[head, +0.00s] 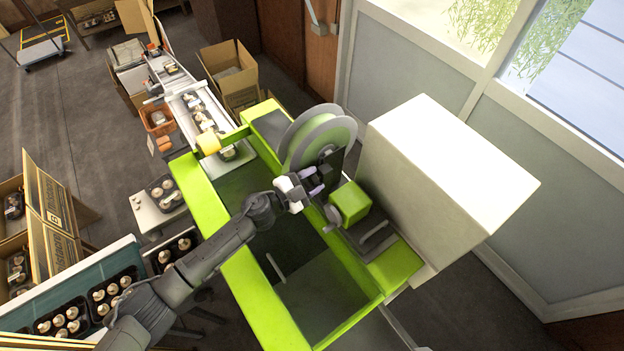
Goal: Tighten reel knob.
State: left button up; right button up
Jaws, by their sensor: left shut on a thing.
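The film reel (301,147), pale green between two grey flanges, stands upright on the green-framed wrapping machine (190,193). My left gripper (318,182) is at the near, lower side of the reel, in front of a dark plate. It is shut on the reel knob, which is small and mostly hidden by the fingers. I cannot tell how tight the knob is. My right gripper is out of view.
A large white cabinet (450,180) stands close to the right of the reel. A green block (349,203) sits just below it. A conveyor with mushroom trays runs to the upper left. Cardboard boxes (228,75) stand behind, with more trays at lower left.

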pick_arm(q)
jog(key=m, duration=0.3)
jog(key=shift+f+m+b, duration=0.1)
jog(key=shift+m+b, duration=0.3)
jog(key=m+b, duration=0.1)
jog(key=m, duration=0.2)
jog(key=shift+m, duration=0.3)
jog(key=m+b, duration=0.1)
jog(key=m, duration=0.3)
jog(key=shift+f, duration=0.1)
jog(key=shift+m+b, duration=0.6)
jog(key=shift+m, duration=1)
jog(key=o, duration=0.9)
jog(key=shift+s, duration=0.1)
